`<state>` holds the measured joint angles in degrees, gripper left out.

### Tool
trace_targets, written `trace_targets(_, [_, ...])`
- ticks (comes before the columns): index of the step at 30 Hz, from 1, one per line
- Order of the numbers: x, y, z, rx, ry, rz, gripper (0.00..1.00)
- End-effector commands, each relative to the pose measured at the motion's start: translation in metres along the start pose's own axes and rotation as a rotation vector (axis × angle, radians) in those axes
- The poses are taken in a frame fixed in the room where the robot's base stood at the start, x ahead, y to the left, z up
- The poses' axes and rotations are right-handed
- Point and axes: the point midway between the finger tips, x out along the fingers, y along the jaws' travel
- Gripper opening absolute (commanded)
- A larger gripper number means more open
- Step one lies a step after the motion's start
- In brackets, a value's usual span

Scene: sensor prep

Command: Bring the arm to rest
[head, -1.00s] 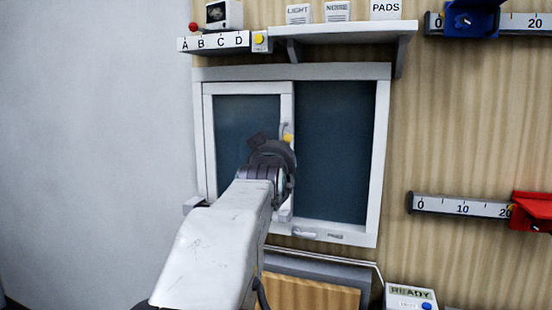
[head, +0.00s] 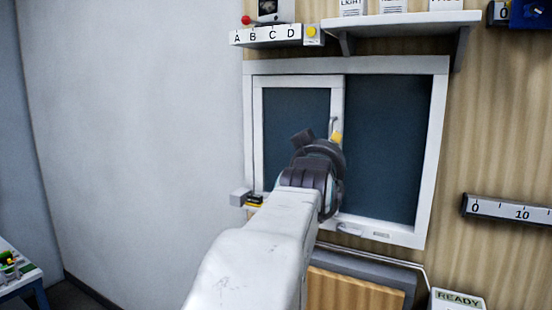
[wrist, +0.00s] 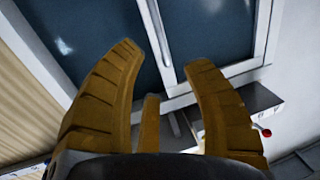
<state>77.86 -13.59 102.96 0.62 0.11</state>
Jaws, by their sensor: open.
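My gripper (wrist: 160,65) shows in the wrist view as yellow ribbed fingers spread apart, with nothing between the tips. Beyond them is the sliding window, its pale frame and dark glass tilted in that view. In the head view my arm reaches up from the bottom toward the window (head: 355,67). The gripper end (head: 337,137) covers part of the middle upright, by the handle (head: 333,125) of the left pane. Most of the fingers are hidden behind the wrist there. I cannot tell how far they are from the window.
Above the window are a shelf (head: 405,22) and a strip lettered A to D (head: 265,36). A ruler rail (head: 505,211) is at right, and a READY box (head: 457,299) at the bottom right. A table (head: 20,277) with small items stands at lower left. Bare wall fills the left.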

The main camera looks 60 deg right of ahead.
Motion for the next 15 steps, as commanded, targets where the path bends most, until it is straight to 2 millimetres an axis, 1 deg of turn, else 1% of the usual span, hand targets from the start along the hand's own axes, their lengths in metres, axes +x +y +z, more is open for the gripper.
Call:
trace_targets(11, [0.000,0.000,0.001,-0.001,-0.004,0.000,0.45])
trace_targets(13, [0.000,0.000,0.005,-0.001,-0.021,0.000,0.45])
trace_targets(15, [0.000,0.000,0.015,-0.002,-0.064,0.000,0.45])
